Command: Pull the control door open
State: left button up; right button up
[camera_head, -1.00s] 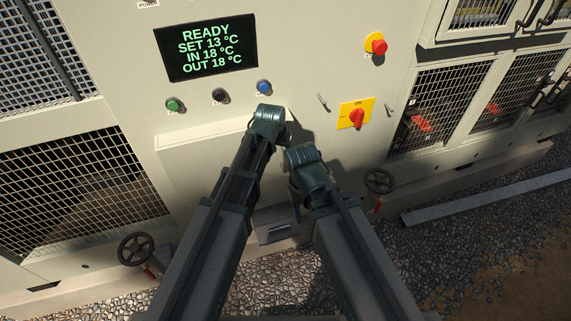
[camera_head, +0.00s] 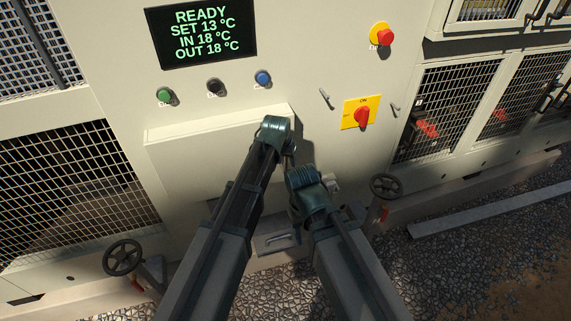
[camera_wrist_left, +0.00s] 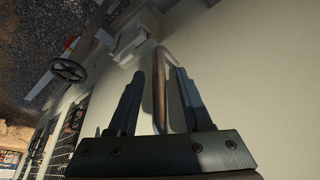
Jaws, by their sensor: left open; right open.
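The cream control door (camera_head: 205,140) stands out from the chiller's front panel below the buttons. I cannot tell whether it is ajar. Its metal bar handle (camera_wrist_left: 160,85) shows in the left wrist view, between the two dark fingers of my left gripper (camera_wrist_left: 160,74). The fingers are open, one on each side of the bar, with a gap visible. In the head view my left gripper (camera_head: 278,132) is at the door's right side, and its fingers are hidden by the wrist. My right gripper (camera_head: 308,185) is lower and to the right; its fingers are mostly hidden.
Above the door are a display (camera_head: 200,35) and green, black and blue buttons. To the right are a red rotary switch (camera_head: 361,115) on a yellow plate and a red stop button (camera_head: 383,36). Handwheels (camera_head: 123,257) flank the door low down. Gravel lies in front.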

pick_arm(q)
grip_shut()
dwell(1.4)
